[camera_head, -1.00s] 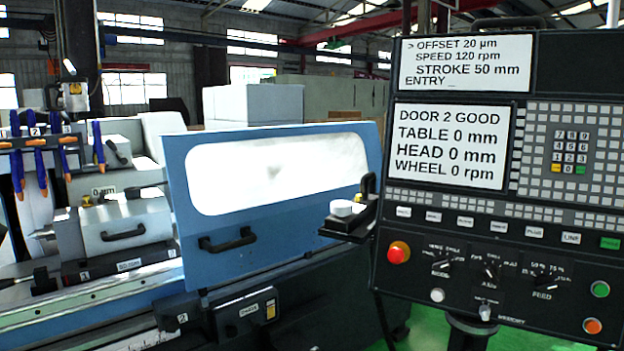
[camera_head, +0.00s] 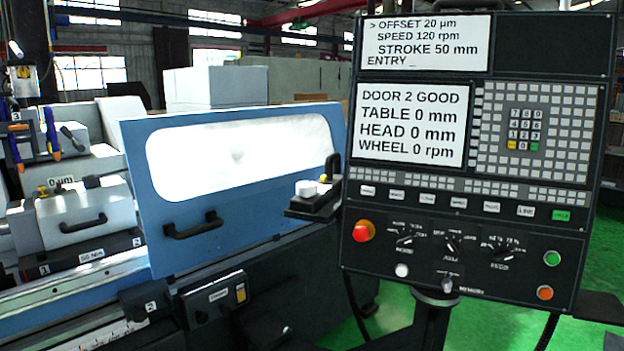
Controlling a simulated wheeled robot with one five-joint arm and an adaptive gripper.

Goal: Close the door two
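A blue sliding door (camera_head: 262,215) with a long white window (camera_head: 240,158) stands along the front of the grinder, right of the open work area. A black bar handle (camera_head: 193,226) is on its lower left part. The control panel's screen (camera_head: 411,125) reads "DOOR 2 GOOD", with table, head and wheel at 0. Which door is number two is not marked on the door itself. My gripper is not in view.
The black control panel (camera_head: 478,210) stands on a post at the right, in front of the machine. A small black shelf with a white round part (camera_head: 306,188) juts out beside it. The headstock side (camera_head: 85,215) is exposed at left. Green floor (camera_head: 590,270) shows at right.

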